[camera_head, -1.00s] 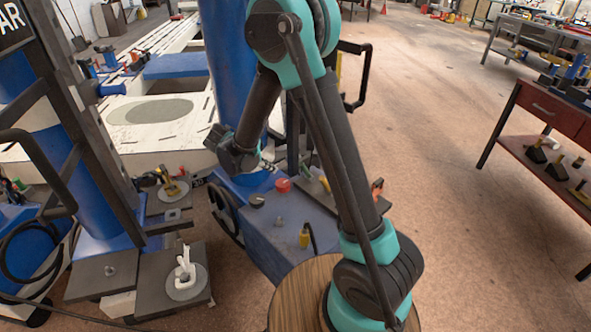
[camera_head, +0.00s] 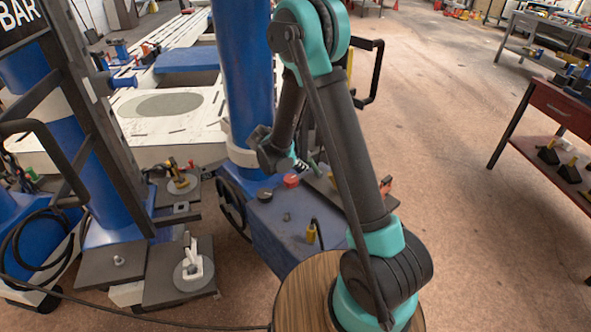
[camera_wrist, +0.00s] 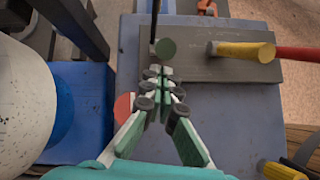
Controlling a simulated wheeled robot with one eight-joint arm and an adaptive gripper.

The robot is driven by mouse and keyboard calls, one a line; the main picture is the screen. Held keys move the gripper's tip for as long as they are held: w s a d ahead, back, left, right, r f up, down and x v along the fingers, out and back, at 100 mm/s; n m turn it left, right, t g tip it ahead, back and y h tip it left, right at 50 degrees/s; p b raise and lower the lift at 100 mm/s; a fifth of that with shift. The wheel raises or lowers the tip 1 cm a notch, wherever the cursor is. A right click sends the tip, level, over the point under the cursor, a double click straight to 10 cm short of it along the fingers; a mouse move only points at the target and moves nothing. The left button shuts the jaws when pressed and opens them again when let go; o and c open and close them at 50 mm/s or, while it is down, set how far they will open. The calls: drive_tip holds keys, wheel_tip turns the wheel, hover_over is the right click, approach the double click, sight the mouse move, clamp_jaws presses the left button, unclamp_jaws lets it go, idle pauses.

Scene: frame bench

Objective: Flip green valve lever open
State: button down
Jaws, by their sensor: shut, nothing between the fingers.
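The green lever shows as a round green end (camera_wrist: 165,48) in the wrist view, just beyond my fingertips, over a grey plate (camera_wrist: 205,68). Its shaft is mostly hidden behind that end. My gripper (camera_wrist: 158,82) is shut and empty, its fingertips close together just short of the green end; I cannot tell whether they touch it. In the head view a small green piece (camera_head: 314,166) shows beside my gripper (camera_head: 302,165), above the blue machine box (camera_head: 275,232), partly behind my arm.
A yellow handle with a red bar (camera_wrist: 245,51) lies right of the green end. A red button (camera_head: 291,180) sits on the blue box, close to my left finger in the wrist view. A blue column (camera_head: 245,75) stands behind my wrist. Open floor (camera_head: 450,160) lies to the right.

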sight(309, 158)
drive_tip(key=shift+w+d+r, duration=0.15)
drive_tip(key=shift+d+r, duration=0.1)
drive_tip(key=shift+d, duration=0.05)
drive_tip(key=shift+w+d+r+y, duration=0.15)
drive_tip(key=shift+y, duration=0.25)
drive_tip(key=shift+g, duration=0.3)
drive_tip(key=shift+w+d+r+g+y, duration=0.25)
drive_tip(key=shift+w+d+r+y, duration=0.1)
drive_tip(key=shift+d+y, duration=0.15)
drive_tip(key=shift+w+d+r+g+y, duration=0.25)
drive_tip(key=shift+d+r+y, duration=0.1)
drive_tip(key=shift+d+y, duration=0.1)
drive_tip(key=shift+w+d+r, duration=0.4)
drive_tip(key=shift+w+d, duration=0.15)
drive_tip(key=shift+d, duration=0.15)
drive_tip(key=shift+w+d+r, duration=0.2)
drive_tip(key=shift+w+d, duration=0.45)
drive_tip(key=shift+d, duration=0.15)
